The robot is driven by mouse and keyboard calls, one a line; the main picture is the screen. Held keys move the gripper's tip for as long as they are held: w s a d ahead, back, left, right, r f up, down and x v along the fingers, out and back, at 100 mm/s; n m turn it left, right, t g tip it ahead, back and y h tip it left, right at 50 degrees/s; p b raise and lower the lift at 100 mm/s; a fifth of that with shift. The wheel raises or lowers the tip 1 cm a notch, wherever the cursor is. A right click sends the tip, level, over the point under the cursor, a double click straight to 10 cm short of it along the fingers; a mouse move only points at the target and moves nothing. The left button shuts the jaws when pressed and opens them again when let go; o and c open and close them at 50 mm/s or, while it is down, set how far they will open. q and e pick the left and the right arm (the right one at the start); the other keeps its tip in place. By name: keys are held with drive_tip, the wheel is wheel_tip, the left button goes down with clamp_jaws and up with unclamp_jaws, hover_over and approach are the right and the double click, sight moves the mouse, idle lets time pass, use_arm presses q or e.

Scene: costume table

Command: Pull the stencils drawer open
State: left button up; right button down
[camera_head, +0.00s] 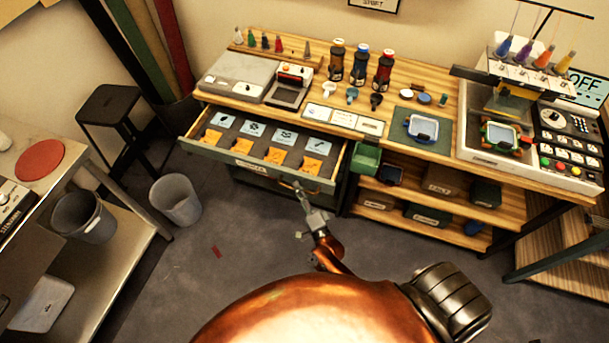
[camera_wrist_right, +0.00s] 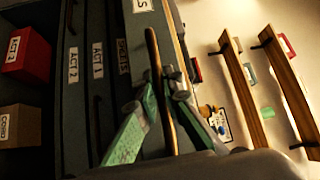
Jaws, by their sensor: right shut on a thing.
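The stencils drawer (camera_head: 218,153) stands pulled out from the cabinet under the wooden costume table. Orange cards and pale blue cards with dark shapes lie in rows inside it. My right gripper (camera_head: 303,191) is at the right part of the drawer's front. In the right wrist view, my right gripper (camera_wrist_right: 159,95) is shut on the drawer's long wooden handle (camera_wrist_right: 153,50), one green finger on each side. A partly cut-off white label (camera_wrist_right: 142,5) shows on the drawer front there. My left gripper is not in view.
Other labelled drawers (camera_wrist_right: 97,85) are below, shut. An open shelf with boxes (camera_head: 443,181) stands right of the drawer. A grey bin (camera_head: 175,200) and a black stool (camera_head: 108,104) stand at left. The grey floor in front is mostly clear.

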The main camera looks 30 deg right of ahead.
drive_tip(key=shift+s+a, duration=1)
drive_tip(key=shift+a, duration=0.1)
drive_tip(key=c, duration=2.3)
unclamp_jaws()
drive_tip(key=shift+c, duration=0.2)
drive_tip(key=s+f, duration=0.1)
drive_tip(key=s, duration=1.1)
drive_tip(key=shift+a+f, duration=0.3)
drive_tip(key=shift+a, duration=0.15)
